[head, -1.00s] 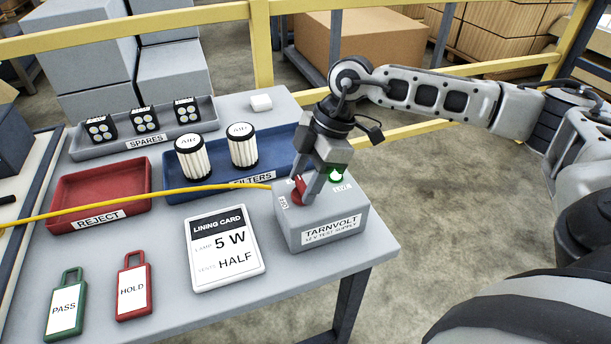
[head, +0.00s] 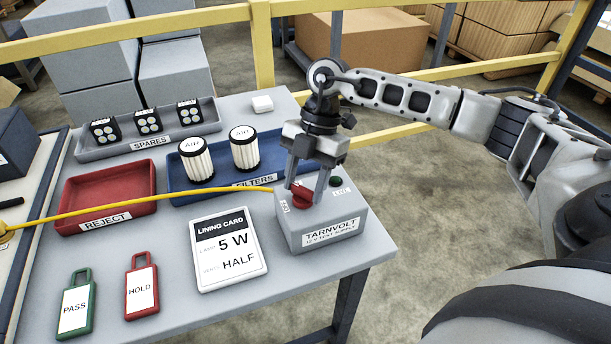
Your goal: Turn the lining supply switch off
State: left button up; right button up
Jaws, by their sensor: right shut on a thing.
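The lining supply is a grey box (head: 292,238) labelled TARNVOLT, 12 V test supply, at the table's right end. Its red switch knob (head: 301,198) is on the top face. A green lamp (head: 337,182) at the top right of the box looks dark. My right gripper (head: 304,195) points down from above with one finger on each side of the red knob, shut on it. The small labels beside the knob are partly hidden by the fingers. My left gripper is not in the view.
A yellow cable (head: 150,200) runs from the box's left side across the table. A lining card (head: 228,250), a red reject tray (head: 90,208), a blue filters tray (head: 215,180) and a spares tray (head: 100,150) lie to the left. A yellow rail (head: 470,71) stands behind.

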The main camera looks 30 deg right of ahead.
jog(key=n, duration=0.1)
jog(key=n+g, duration=0.1)
jog(key=shift+w+a+r+n, duration=0.1)
jog(key=shift+w+r+n, duration=0.05)
jog(key=shift+n, duration=0.25)
jog(key=n+g+h, duration=0.1)
jog(key=n, duration=0.3)
jog(key=shift+h, duration=0.4)
jog(key=shift+w+a+n+h, duration=0.1)
jog(key=shift+n+h, duration=0.2)
jog(key=shift+n, duration=0.7)
jog(key=shift+n+h, duration=0.3)
jog(key=shift+n, duration=0.8)
jog(key=o, duration=1)
